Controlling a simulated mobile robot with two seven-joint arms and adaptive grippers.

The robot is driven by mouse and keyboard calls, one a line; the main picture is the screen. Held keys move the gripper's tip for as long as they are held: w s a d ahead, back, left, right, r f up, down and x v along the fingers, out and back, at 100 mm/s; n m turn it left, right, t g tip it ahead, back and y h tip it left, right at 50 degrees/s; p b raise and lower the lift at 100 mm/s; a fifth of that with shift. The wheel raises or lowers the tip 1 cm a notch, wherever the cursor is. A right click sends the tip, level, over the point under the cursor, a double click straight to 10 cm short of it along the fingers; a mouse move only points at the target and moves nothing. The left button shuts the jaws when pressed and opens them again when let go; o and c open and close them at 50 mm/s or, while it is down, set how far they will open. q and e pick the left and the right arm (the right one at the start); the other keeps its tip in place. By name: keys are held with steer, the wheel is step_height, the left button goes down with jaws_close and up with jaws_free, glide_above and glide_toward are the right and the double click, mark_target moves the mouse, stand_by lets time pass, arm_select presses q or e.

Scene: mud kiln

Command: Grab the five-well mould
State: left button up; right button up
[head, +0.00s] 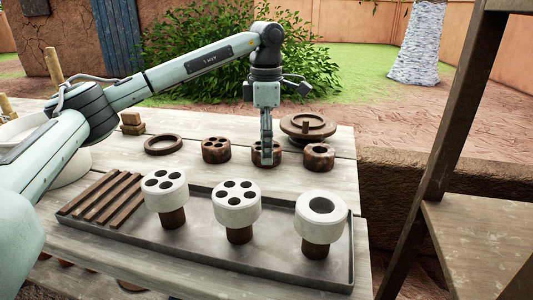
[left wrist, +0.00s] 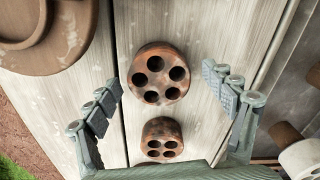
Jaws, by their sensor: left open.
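The five-well mould is a round brown block with five dark holes (left wrist: 160,74). It sits on the plank table in the middle of the left wrist view; in the head view this mould (head: 277,154) is partly hidden behind my fingers. My left gripper (head: 266,160) points straight down above it. In the left wrist view the fingers of my left gripper (left wrist: 167,100) are spread wide, one on each side of the mould and apart from it. My right gripper is not in view.
A brown four-well mould (left wrist: 161,139) stands close beside it. A one-hole brown block (head: 318,157), a ring (head: 164,144) and a round wooden lid (head: 308,127) are nearby. In front, a grey tray (head: 190,245) holds several white-topped pieces. A wooden ladder-like frame (head: 440,130) stands right.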

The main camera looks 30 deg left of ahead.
arm_select(q)
steer(key=c, duration=1.4)
